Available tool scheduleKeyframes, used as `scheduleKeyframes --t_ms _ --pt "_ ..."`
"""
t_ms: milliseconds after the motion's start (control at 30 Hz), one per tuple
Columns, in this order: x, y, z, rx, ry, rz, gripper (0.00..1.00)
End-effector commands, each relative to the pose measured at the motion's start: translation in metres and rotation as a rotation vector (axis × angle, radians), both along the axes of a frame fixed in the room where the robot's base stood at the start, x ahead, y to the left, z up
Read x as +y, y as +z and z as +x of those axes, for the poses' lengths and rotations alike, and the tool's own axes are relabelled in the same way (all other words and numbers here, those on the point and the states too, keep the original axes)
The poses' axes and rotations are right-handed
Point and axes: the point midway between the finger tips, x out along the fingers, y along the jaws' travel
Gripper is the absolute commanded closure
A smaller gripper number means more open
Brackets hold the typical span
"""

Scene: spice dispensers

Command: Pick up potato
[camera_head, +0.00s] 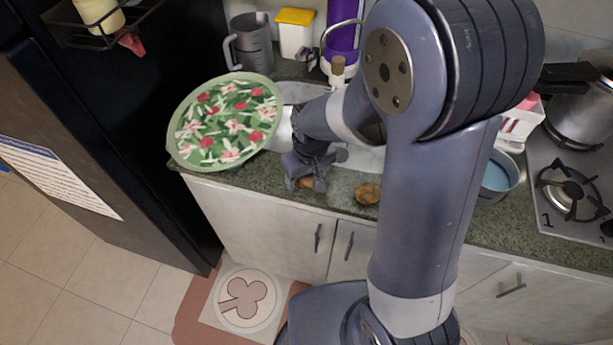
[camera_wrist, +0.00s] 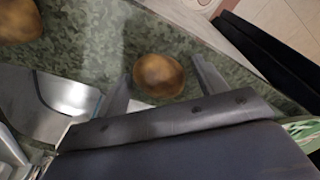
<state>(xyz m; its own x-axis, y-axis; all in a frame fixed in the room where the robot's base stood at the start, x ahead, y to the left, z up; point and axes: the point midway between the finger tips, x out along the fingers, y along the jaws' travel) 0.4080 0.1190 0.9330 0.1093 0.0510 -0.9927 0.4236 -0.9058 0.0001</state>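A brown potato (camera_wrist: 159,76) lies on the green speckled counter, between the two fingers of my gripper (camera_wrist: 161,69) in the wrist view. The fingers are apart, with a small gap showing on the right side; the left finger is close to the potato, and I cannot tell if it touches. In the head view my gripper (camera_head: 305,181) points down at the counter's front edge and partly hides this potato. A second brown potato (camera_head: 368,193) lies to the right on the counter; it also shows at the top left of the wrist view (camera_wrist: 19,20).
A floral green plate or lid (camera_head: 228,120) is left of my gripper. A metal sink (camera_wrist: 72,95) lies behind the potatoes. A grey jug (camera_head: 250,42) and a yellow-lidded container (camera_head: 295,33) stand at the back. A blue-filled pot (camera_head: 497,176) and a stove (camera_head: 572,190) are right.

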Motion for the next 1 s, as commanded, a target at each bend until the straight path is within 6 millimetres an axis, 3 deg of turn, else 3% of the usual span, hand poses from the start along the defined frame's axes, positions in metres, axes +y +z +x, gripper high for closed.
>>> scheduleKeyframes --t_ms 500,767,1000 --pt "0.000 0.000 0.000 0.000 0.000 0.000 0.76" --pt "0.000 0.002 0.000 -0.001 0.000 0.000 0.76" --pt "0.000 0.033 0.001 -0.007 0.000 0.002 0.76"
